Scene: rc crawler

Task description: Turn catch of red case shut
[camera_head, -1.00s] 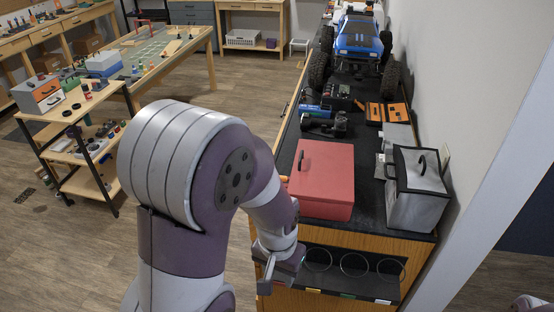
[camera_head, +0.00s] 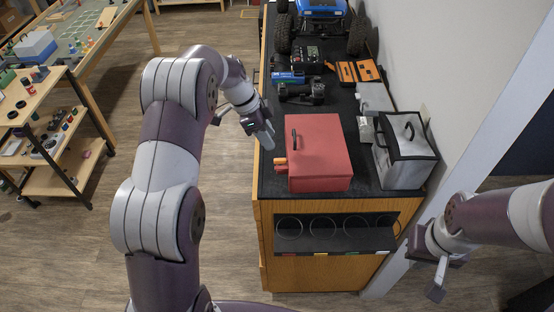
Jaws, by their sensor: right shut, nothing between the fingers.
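The red case (camera_head: 322,158) sits on the dark top of the workbench, and its lid looks down. A dark handle (camera_head: 294,140) is near its left edge. I cannot make out a catch on it. My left gripper (camera_head: 264,134) is just left of the case's far left corner, over the bench's left edge, apart from the case. Its fingers are too unclear to tell whether they are open. My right gripper (camera_head: 438,279) is shut and empty, low at the right, beyond the bench's near right corner and away from the case.
A silver case (camera_head: 404,160) with a black handle stands right of the red case, near the wall. Small orange items (camera_head: 281,166) lie against the red case's left side. Dark tools (camera_head: 302,92), orange boxes (camera_head: 358,71) and a blue truck (camera_head: 322,8) are farther back.

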